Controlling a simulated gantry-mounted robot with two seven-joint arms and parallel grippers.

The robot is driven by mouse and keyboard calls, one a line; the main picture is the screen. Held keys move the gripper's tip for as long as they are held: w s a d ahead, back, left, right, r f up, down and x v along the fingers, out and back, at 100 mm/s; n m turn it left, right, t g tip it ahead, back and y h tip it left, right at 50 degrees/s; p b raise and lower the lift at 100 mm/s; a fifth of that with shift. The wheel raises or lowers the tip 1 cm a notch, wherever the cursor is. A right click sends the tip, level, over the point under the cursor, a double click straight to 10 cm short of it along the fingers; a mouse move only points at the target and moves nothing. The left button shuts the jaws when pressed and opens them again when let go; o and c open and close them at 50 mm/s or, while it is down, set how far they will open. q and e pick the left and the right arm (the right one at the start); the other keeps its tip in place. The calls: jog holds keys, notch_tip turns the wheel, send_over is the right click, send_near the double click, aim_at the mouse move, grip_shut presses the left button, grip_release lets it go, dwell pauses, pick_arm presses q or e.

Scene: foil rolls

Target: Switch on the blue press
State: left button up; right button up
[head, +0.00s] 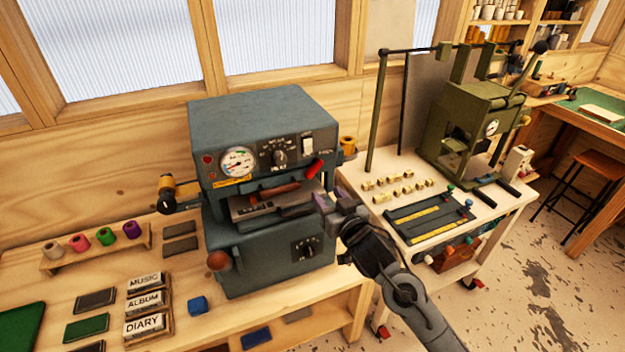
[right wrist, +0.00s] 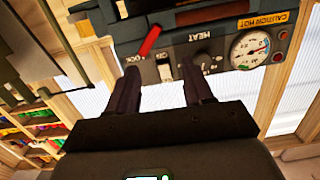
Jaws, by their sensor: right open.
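The blue press (head: 262,115) stands on the wooden bench in the head view. Its front panel has a white rocker switch (head: 308,145) at the upper right, a heat dial (head: 280,157) and a round gauge (head: 239,162). My right gripper (head: 328,201) is in front of the press's right side, below the switch and the red lever (head: 314,169). In the right wrist view, which is upside down, its two dark fingers (right wrist: 163,80) are apart and empty. The switch (right wrist: 165,72) shows between their tips; contact cannot be told. My left gripper is not in view.
A green press (head: 475,125) stands on a cart to the right. Foil rolls (head: 105,236) sit in a rack at the left. Title blocks (head: 148,302) and a small blue block (head: 198,304) lie on the bench in front. A brown stool (head: 590,165) is far right.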

jog(key=t+b, duration=0.1)
send_near(309, 153)
jog(key=v, duration=0.3)
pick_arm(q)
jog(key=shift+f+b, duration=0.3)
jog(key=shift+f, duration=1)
pick_arm(e)
jog(key=shift+x, duration=5.45)
jog(key=shift+r, duration=0.15)
grip_shut()
jog(key=f+t+b, duration=0.1)
jog(key=b, duration=0.1)
jog(key=shift+y+b, duration=0.4)
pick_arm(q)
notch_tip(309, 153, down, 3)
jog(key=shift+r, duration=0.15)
pick_arm(e)
jog(key=shift+w+r, duration=0.1)
jog(key=shift+r, duration=0.15)
